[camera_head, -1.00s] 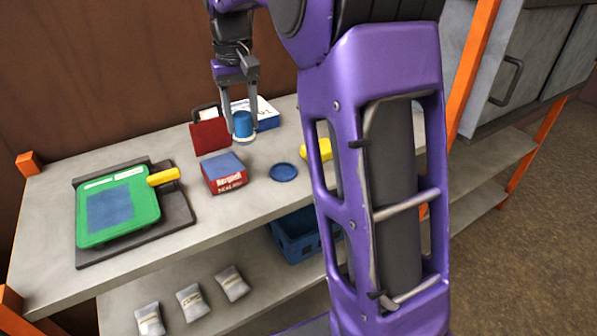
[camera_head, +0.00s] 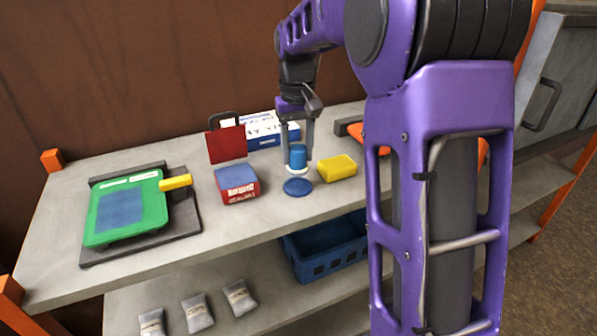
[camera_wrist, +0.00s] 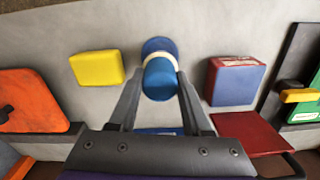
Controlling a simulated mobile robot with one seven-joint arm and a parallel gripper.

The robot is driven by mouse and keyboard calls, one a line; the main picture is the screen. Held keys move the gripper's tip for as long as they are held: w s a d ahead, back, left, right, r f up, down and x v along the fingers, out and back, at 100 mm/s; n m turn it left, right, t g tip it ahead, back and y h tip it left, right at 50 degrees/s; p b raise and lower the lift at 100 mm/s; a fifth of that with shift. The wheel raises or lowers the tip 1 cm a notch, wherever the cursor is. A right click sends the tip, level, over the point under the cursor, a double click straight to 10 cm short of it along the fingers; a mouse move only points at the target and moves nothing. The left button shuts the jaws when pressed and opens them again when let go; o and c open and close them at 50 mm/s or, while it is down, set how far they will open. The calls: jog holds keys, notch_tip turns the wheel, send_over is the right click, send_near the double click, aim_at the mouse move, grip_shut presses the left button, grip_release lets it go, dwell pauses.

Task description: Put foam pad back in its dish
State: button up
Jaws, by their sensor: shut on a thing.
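The foam pad is a white disc (camera_head: 297,170) under a blue cylindrical handle (camera_head: 298,155). My gripper (camera_head: 297,147) is shut on the blue handle and holds it upright, white side down. The round blue dish (camera_head: 298,188) lies flat on the bench, just in front of the pad in the head view. In the wrist view the handle (camera_wrist: 160,80) sits between the fingers. The white disc (camera_wrist: 172,58) and the dish (camera_wrist: 158,45) show beyond it, the disc partly covering the dish. I cannot tell the exact height of the pad over the bench.
A red-and-blue box (camera_head: 237,186) stands left of the dish and a yellow block (camera_head: 337,168) right of it. Behind are a dark red upright panel (camera_head: 227,145) and a blue-and-white box (camera_head: 265,132). A green tablet-like item (camera_head: 100,228) lies far left. Bench front is clear.

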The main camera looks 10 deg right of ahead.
aim_at(298, 167)
jog(key=shift+f+b, duration=0.35)
jog(key=shift+f, duration=1.7)
jog(key=shift+f, duration=0.1)
jog(key=o, duration=1.2)
notch_tip(298, 167, up, 12)
jog(key=shift+r+p, duration=0.1)
jog(key=shift+p, duration=1)
jog(key=shift+w, duration=0.1)
